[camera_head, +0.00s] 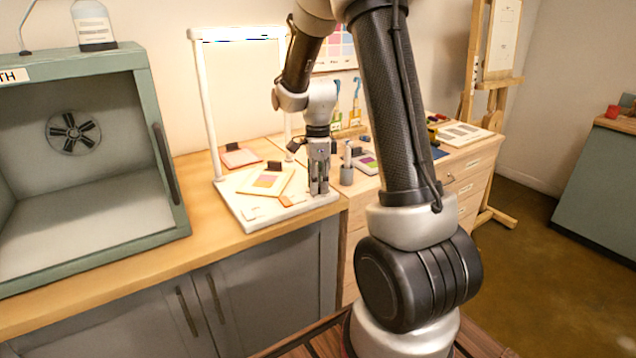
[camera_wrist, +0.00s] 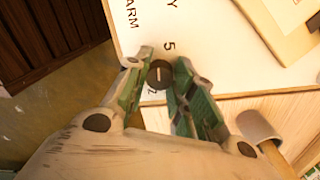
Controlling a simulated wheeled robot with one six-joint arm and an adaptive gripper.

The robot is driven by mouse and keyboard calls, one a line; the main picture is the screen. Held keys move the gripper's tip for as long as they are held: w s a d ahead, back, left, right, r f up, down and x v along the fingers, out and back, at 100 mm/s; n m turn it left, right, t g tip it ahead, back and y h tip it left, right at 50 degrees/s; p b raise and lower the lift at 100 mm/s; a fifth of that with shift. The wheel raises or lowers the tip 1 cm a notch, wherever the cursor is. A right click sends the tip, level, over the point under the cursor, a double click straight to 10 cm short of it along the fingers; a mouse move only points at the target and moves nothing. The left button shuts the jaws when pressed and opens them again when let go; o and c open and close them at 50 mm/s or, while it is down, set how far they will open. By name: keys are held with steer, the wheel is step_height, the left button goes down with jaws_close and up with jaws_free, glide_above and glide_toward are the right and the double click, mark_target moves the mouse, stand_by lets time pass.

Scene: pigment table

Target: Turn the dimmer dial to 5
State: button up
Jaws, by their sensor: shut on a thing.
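The dimmer dial (camera_wrist: 158,75) is a small dark round knob with a white line, on the white base (camera_head: 250,218) of a framed viewing stand. In the wrist view, my gripper (camera_wrist: 165,66) has its two fingers on either side of the dial, shut on it. In the head view my gripper (camera_head: 319,188) points down at the base's front right corner and hides the dial.
Sample cards (camera_head: 268,182) lie on the base. A grey cup (camera_head: 346,175) stands close to the right of my gripper; it also shows in the wrist view (camera_wrist: 256,125). A green booth (camera_head: 160,150) stands at left. The counter edge is just in front.

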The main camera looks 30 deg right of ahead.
steer(key=m, duration=0.5)
steer(key=shift+m, duration=0.3)
stand_by(0.4)
steer(key=o, duration=1.1)
steer(key=shift+c, duration=0.2)
steer(key=shift+r, duration=0.1)
step_height(320, 180, up, 12)
steer(key=shift+w, duration=0.15)
steer(key=shift+d, duration=0.1)
